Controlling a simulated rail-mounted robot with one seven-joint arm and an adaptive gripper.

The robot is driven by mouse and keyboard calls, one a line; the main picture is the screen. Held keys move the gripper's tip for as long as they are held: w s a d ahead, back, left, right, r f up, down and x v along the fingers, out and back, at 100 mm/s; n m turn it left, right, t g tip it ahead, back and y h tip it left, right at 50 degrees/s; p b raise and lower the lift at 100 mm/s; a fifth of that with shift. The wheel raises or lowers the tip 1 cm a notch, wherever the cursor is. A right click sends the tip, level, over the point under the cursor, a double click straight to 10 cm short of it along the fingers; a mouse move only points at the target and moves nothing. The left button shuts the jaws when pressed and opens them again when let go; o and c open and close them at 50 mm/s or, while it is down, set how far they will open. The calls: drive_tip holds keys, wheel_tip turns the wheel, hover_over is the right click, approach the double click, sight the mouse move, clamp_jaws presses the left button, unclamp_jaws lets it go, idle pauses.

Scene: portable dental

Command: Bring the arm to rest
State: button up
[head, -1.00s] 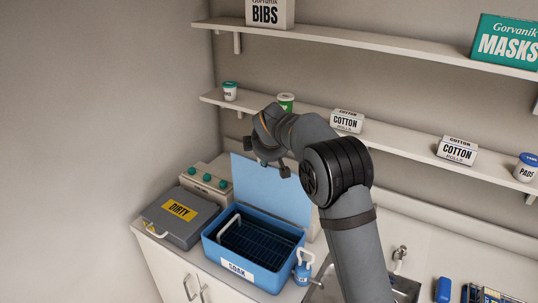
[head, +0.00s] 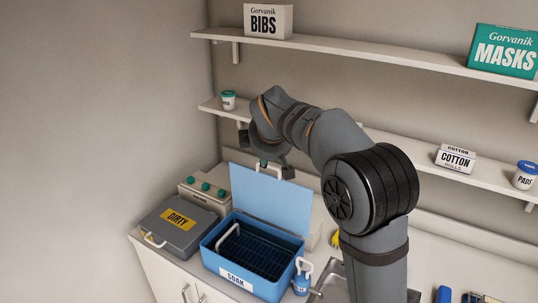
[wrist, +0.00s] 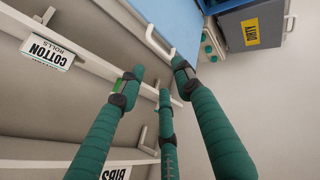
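My arm reaches up from the lower right in the head view and bends left. My gripper (head: 266,156) hangs at its end, in front of the lower wall shelf and above the raised lid of the blue soak bin (head: 215,246). In the wrist view my gripper (wrist: 158,72) shows teal fingers spread apart with nothing between them. The bin's lid (head: 275,200) stands open with a white handle at its top edge. A wire basket (head: 250,255) lies in the bin.
A grey DIRTY case (head: 170,235) stands left of the bin. A blue-and-white bottle (head: 302,277) stands at the bin's right. The lower shelf (head: 490,185) holds a cotton rolls box (head: 455,158) and a pads tub (head: 524,175). The left wall area is clear.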

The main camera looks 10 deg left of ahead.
drive_tip(key=shift+f, duration=0.1)
drive_tip(key=x, duration=1.2)
drive_tip(key=shift+w, duration=0.15)
drive_tip(key=shift+s+a, duration=0.1)
drive_tip(key=shift+s, duration=0.3)
drive_tip(key=shift+w, duration=0.1)
